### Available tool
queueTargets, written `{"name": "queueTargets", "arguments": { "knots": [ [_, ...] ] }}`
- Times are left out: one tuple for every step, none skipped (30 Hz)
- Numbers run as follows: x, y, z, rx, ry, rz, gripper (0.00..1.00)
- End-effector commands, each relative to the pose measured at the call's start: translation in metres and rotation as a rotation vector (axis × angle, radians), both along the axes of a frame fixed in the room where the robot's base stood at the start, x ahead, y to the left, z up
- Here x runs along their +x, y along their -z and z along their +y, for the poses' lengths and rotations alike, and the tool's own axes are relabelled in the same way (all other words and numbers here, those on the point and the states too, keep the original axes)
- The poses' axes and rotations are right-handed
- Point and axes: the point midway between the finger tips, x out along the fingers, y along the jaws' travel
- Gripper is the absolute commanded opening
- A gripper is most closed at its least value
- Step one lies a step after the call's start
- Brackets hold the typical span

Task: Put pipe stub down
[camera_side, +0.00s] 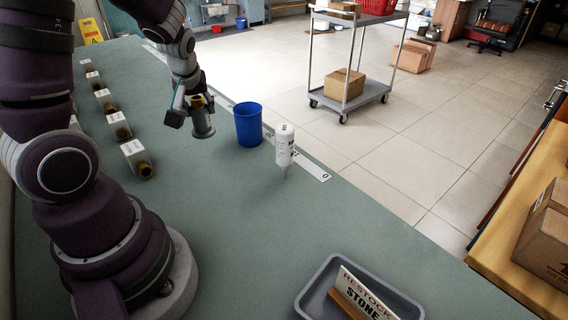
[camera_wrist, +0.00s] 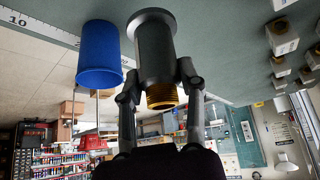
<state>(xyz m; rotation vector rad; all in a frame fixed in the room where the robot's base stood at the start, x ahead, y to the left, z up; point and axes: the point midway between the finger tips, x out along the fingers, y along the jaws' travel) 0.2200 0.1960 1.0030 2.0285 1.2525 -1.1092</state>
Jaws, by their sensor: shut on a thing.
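The pipe stub (camera_side: 203,121) is a dark grey tube with a wide flange and a brass threaded end. My gripper (camera_side: 197,103) is shut on it near the far end of the green bench (camera_side: 235,225). The stub is upright in the side view, flange down and brass end up. In the wrist view the stub (camera_wrist: 155,50) sits between the two fingers of my gripper (camera_wrist: 160,82), which grip near the brass thread (camera_wrist: 161,96). I cannot tell whether the flange touches the bench.
A blue cup (camera_side: 248,124) stands just right of the stub. A white bottle (camera_side: 284,146) stands nozzle-down beside a ruler strip (camera_side: 313,168). Several labelled white blocks with brass fittings (camera_side: 135,155) line the left. A grey tray (camera_side: 322,275) holds a sign. The bench middle is clear.

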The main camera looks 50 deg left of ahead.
Motion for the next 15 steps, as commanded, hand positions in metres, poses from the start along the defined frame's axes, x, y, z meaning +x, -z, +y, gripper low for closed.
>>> {"name": "queueTargets", "arguments": {
  "knots": [
    [0.0, 0.005, -0.004, 0.003, 0.006, 0.003, 0.0],
    [-0.001, 0.011, -0.005, 0.004, 0.007, 0.005, 0.0],
    [-0.001, 0.019, -0.006, 0.003, 0.006, 0.008, 0.0],
    [-0.002, 0.025, -0.006, 0.003, 0.007, 0.008, 0.0],
    [-0.002, 0.03, -0.006, 0.003, 0.006, 0.005, 0.0],
    [-0.001, 0.035, -0.006, 0.004, 0.006, 0.004, 0.0],
    [-0.001, 0.038, -0.006, 0.005, 0.007, 0.005, 0.0],
    [-0.001, 0.041, -0.006, 0.005, 0.006, 0.004, 0.0],
    [-0.001, 0.048, -0.006, 0.004, 0.006, 0.004, 0.0],
    [-0.002, 0.054, -0.006, 0.003, 0.005, 0.006, 0.0],
    [-0.002, 0.06, -0.006, 0.002, 0.006, 0.007, 0.0],
    [-0.001, 0.066, -0.006, 0.003, 0.005, 0.006, 0.0],
    [-0.001, 0.07, -0.005, 0.004, 0.005, 0.006, 0.0],
    [-0.001, 0.074, -0.005, 0.004, 0.005, 0.006, 0.0],
    [-0.001, 0.077, -0.006, 0.004, 0.006, 0.004, 0.0]
  ]
}}
